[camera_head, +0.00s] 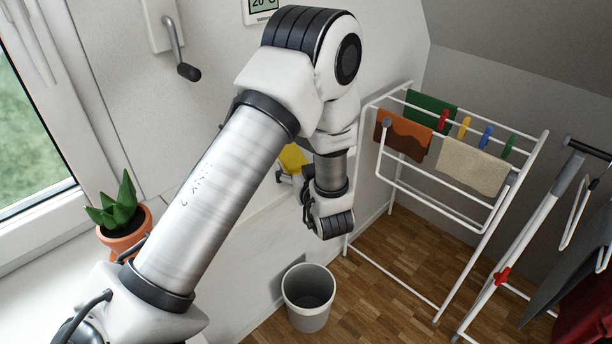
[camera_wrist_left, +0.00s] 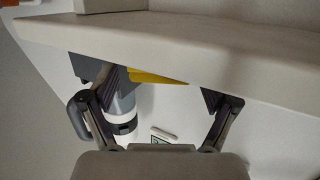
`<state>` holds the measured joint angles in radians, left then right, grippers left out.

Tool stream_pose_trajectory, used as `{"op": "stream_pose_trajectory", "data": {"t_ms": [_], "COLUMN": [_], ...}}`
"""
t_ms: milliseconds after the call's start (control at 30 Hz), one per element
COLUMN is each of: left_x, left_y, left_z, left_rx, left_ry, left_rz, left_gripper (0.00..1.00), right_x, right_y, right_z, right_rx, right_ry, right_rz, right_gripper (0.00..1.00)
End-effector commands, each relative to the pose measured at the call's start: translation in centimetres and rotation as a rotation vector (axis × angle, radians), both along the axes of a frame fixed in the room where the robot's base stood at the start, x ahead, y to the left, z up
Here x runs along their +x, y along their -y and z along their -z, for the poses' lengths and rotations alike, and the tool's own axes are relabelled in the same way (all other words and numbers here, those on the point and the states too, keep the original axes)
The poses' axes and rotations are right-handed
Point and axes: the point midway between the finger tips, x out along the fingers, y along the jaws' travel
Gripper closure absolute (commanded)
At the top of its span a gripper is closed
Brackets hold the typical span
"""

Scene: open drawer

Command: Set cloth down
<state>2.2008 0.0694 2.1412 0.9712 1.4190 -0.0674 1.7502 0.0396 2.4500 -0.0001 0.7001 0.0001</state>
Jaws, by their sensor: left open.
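The yellow cloth (camera_head: 292,158) shows as a small patch beside my left arm in the head view; the arm hides the rest. In the left wrist view the cloth (camera_wrist_left: 155,76) is a yellow strip along the edge of a pale ledge (camera_wrist_left: 190,50), between the fingers and closer to the left-hand one. The ledge covers part of it. My left gripper (camera_wrist_left: 160,92) is open, its two fingers spread apart. I cannot tell whether either finger touches the cloth. In the head view the fingers are mostly hidden behind the arm. My right gripper is not in view.
A potted plant (camera_head: 122,225) stands on the window sill at left. A grey bin (camera_head: 309,297) stands on the wooden floor. A white drying rack (camera_head: 480,222) with cloths and coloured pegs stands at right, with hanging clothes (camera_head: 590,300) at far right.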

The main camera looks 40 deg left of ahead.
Motion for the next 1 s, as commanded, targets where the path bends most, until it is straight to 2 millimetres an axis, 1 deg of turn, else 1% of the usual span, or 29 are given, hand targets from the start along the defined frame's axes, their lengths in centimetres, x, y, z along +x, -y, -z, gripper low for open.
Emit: {"op": "stream_pose_trajectory", "data": {"t_ms": [33, 100, 200, 300, 400, 467, 533, 567, 633, 667, 700, 767, 800, 867, 900, 933, 1000], "left_x": [-0.6, -1.5, -2.8, -3.9, -4.6, -4.9, -5.2, -5.3, -5.6, -6.0, -6.8, -9.1, -11.4, -15.3, -18.0, -20.0, -24.1], "left_y": [1.1, 2.8, 4.9, 6.5, 7.7, 8.1, 8.3, 8.3, 8.5, 8.8, 9.3, 10.4, 11.5, 13.2, 14.4, 15.2, 16.9], "left_z": [-0.4, -0.8, -1.4, -1.7, -1.7, -1.7, -1.0, -0.3, 2.8, 4.8, 7.8, 12.9, 16.1, 20.1, 22.0, 23.1, 24.8], "left_rx": [0.006, 0.008, 0.008, 0.007, 0.004, 0.004, -0.007, -0.019, -0.069, -0.103, -0.158, -0.258, -0.332, -0.444, -0.513, -0.562, -0.655], "left_ry": [-0.002, -0.003, -0.003, -0.002, -0.001, -0.001, -0.019, -0.043, -0.149, -0.217, -0.324, -0.512, -0.641, -0.826, -0.935, -1.008, -1.143], "left_rz": [0.007, 0.009, 0.009, 0.007, 0.005, 0.003, 0.011, 0.024, 0.081, 0.120, 0.179, 0.286, 0.361, 0.474, 0.547, 0.596, 0.698], "left_gripper": [0.13, 0.13, 0.13, 0.13, 0.13, 0.13, 0.13, 0.13, 0.13, 0.13, 0.13, 0.13, 0.13, 0.13, 0.13, 0.13, 0.13], "right_x": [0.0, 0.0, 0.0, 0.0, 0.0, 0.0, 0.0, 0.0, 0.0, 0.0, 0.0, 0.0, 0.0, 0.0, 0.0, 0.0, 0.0], "right_y": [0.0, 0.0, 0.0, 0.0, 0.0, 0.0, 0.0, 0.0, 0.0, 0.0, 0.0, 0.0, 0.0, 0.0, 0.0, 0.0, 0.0], "right_z": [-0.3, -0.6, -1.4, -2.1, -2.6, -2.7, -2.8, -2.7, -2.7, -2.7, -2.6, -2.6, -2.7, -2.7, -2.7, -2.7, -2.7], "right_rx": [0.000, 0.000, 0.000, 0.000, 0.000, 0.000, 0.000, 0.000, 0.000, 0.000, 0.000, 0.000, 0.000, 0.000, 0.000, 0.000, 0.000], "right_ry": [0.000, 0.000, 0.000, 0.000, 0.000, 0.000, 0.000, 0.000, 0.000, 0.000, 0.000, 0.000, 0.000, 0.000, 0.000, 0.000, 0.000], "right_rz": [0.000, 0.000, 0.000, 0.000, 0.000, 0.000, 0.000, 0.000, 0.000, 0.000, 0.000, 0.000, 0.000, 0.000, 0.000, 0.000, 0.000], "right_gripper": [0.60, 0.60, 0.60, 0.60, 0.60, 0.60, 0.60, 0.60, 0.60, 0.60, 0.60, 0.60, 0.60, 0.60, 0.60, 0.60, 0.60]}}
